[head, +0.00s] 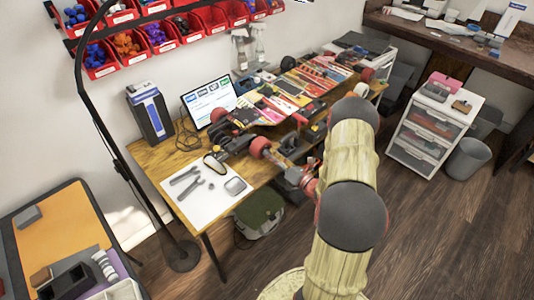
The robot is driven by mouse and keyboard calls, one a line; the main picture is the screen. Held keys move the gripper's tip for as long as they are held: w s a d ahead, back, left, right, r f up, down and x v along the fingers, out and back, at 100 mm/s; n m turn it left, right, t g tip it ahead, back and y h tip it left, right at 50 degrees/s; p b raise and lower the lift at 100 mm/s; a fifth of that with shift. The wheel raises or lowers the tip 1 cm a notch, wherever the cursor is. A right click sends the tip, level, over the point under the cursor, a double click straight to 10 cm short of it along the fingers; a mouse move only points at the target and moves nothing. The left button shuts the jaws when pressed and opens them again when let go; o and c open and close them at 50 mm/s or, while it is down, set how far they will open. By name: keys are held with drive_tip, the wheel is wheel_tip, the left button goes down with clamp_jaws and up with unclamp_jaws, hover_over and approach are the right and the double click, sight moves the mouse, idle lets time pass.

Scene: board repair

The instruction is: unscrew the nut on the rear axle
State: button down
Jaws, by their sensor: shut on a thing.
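A skateboard (284,100) with a colourful deck lies along the wooden workbench, one end towards me. At its near end, a truck carries a red wheel (220,115) on the left and another red wheel (260,146) on the right. My gripper (279,159) is dark and small in the head view. It reaches in from the right, its tips close to the outer side of the right wheel. It is shut on the nut at that axle end. The nut itself is hidden between the fingers and too small to make out.
A white mat (205,202) with wrenches (192,189) and a small tray (235,186) lies on the near bench end. A tablet (208,99) and blue-grey box (149,112) stand behind. A green bin (259,214) is below. Open floor lies right.

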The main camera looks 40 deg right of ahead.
drive_tip(key=n+b, duration=0.1)
drive_tip(key=n, duration=0.2)
drive_tip(key=shift+f+b, duration=0.1)
drive_tip(key=shift+b, duration=0.25)
drive_tip(key=shift+n+b, duration=0.5)
drive_tip(key=shift+n, duration=0.9)
drive_tip(key=n+b, duration=0.3)
drive_tip(key=n, duration=0.1)
drive_tip(key=shift+f, duration=0.1)
drive_tip(key=shift+n+b, duration=0.35)
drive_tip(key=shift+n, duration=0.55)
